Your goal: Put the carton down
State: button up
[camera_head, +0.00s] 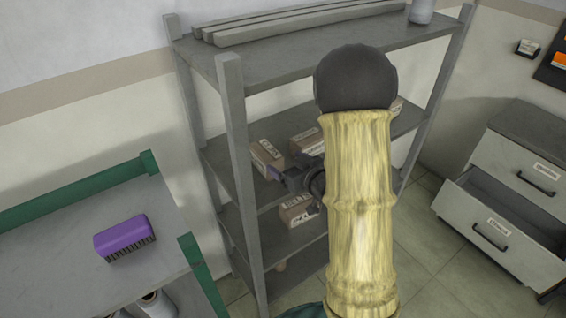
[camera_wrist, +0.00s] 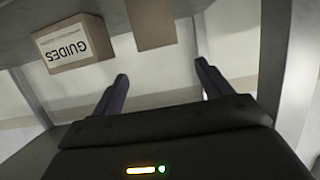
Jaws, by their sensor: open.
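In the head view, a carton (camera_head: 266,157) stands on the middle shelf of the grey rack, just beyond my gripper (camera_head: 275,174). In the wrist view my gripper (camera_wrist: 161,74) is open, with nothing between its two dark fingers. That view is upside down. A brown carton (camera_wrist: 152,22) shows ahead of the gap between the fingers, apart from them and cut off by the top edge. A carton labelled GUIDES (camera_wrist: 75,45) stands to its left. I cannot tell which carton the task means. My arm hides part of the shelf.
More cartons stand on the middle shelf (camera_head: 308,140) and on a lower shelf (camera_head: 297,211). Rack posts (camera_head: 243,170) flank the shelves. A bench with a purple brush (camera_head: 124,237) is at left. A drawer (camera_head: 500,220) stands open at right.

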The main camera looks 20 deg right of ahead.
dwell(0.6)
jog(key=s+a+m+g+h, duration=0.1)
jog(key=s+a+g+h, duration=0.1)
jog(key=s+g, duration=0.3)
jog(key=s+a+m+g+h, duration=0.2)
jog(key=s+g, duration=0.4)
jog(key=s, duration=0.8)
jog(key=shift+f+m+h, duration=0.3)
jog(key=shift+d, duration=0.1)
dwell(1.0)
